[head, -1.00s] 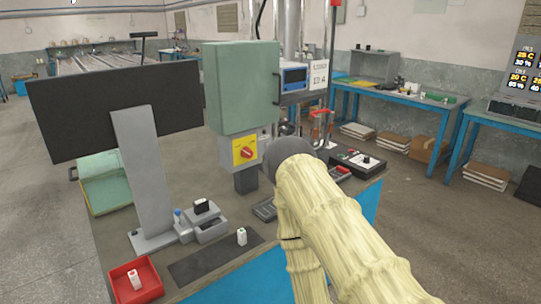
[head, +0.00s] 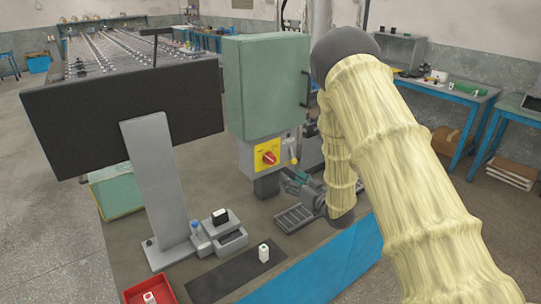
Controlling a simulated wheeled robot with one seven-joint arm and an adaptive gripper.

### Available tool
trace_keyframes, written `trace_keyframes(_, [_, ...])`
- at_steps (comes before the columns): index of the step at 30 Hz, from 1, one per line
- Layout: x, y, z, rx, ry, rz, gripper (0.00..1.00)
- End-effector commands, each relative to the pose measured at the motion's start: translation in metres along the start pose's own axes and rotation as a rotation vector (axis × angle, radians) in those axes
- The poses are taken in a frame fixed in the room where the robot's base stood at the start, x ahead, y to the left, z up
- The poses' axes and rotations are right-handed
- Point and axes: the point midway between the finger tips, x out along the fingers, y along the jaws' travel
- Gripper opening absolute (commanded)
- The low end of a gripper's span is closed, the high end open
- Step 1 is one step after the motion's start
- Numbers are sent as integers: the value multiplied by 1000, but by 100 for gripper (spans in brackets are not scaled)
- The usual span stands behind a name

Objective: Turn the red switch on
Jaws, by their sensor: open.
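The red switch (head: 268,158) is a rotary knob on a yellow plate (head: 259,149), on a grey box below the green cabinet (head: 266,90). It faces the camera and is not covered; its exact setting is too small to read. My gripper (head: 287,180) is partly seen just right of and below the switch, at the end of my pale-sleeved arm. It looks empty and apart from the knob, with its fingers toward the left. The opening between the fingers is hard to make out, and my forearm hides part of the wrist.
A black panel on a grey post (head: 155,180) stands left of the cabinet. On the bench lie a red tray (head: 165,290), a black mat (head: 236,277) with a white battery-like block (head: 263,253), and a grey fixture (head: 220,231). A grey slotted tray (head: 294,218) lies below my gripper.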

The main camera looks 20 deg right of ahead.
Motion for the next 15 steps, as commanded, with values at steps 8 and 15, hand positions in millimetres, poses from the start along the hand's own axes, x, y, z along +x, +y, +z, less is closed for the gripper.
trace_keyframes(8, [24, -6, -15, -4, 24, -28, 58])
trace_keyframes(15, [62, -6, -16, -4, 25, -27, 58])
